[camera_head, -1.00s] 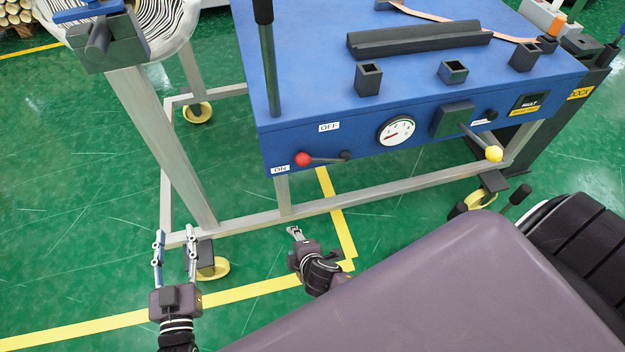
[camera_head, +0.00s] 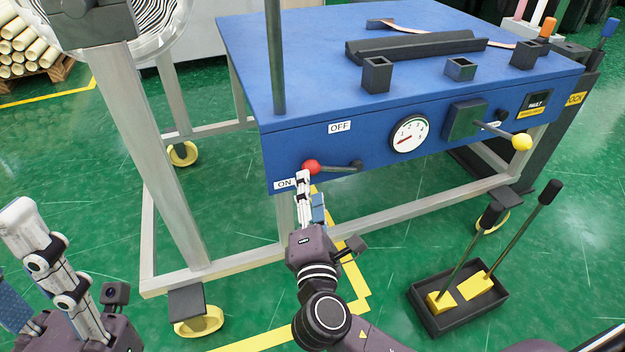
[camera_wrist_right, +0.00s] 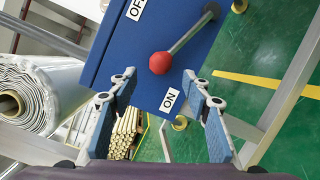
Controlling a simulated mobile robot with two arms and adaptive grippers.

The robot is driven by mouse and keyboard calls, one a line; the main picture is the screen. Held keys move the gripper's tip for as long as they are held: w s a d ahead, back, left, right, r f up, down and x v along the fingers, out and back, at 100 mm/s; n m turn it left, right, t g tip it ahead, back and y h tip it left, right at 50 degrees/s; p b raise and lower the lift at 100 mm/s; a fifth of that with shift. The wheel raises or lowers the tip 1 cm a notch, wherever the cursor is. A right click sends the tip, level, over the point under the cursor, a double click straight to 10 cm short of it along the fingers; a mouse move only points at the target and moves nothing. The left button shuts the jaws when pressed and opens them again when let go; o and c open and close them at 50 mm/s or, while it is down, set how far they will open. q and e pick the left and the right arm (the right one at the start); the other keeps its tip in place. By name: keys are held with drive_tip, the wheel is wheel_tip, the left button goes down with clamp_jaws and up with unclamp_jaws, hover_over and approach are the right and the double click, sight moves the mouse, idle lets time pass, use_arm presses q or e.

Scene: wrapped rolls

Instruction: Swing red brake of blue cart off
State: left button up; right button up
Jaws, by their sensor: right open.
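The blue cart (camera_head: 400,80) has a red brake knob (camera_head: 312,167) on a short dark lever on its front panel. The lever points left from its pivot (camera_head: 357,165), with the knob beside the ON label (camera_head: 285,184). The OFF label (camera_head: 340,127) is above. My right gripper (camera_head: 309,196) is open just below and in front of the knob. In the right wrist view the red knob (camera_wrist_right: 160,63) lies ahead of the gap between the open fingers (camera_wrist_right: 158,103), and nothing is between them. My left gripper (camera_head: 50,275) is open at the lower left, away from the cart.
A yellow-knobbed lever (camera_head: 522,142) and a gauge (camera_head: 409,134) are on the same panel. A black tray (camera_head: 460,300) with two upright-handled tools stands on the floor at the lower right. A wrapped roll (camera_head: 160,25) is at the upper left.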

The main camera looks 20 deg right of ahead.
sight(332, 168)
drive_tip(key=b+x, duration=0.1)
drive_tip(key=x, duration=0.5)
drive_tip(key=shift+c, duration=0.3)
clamp_jaws()
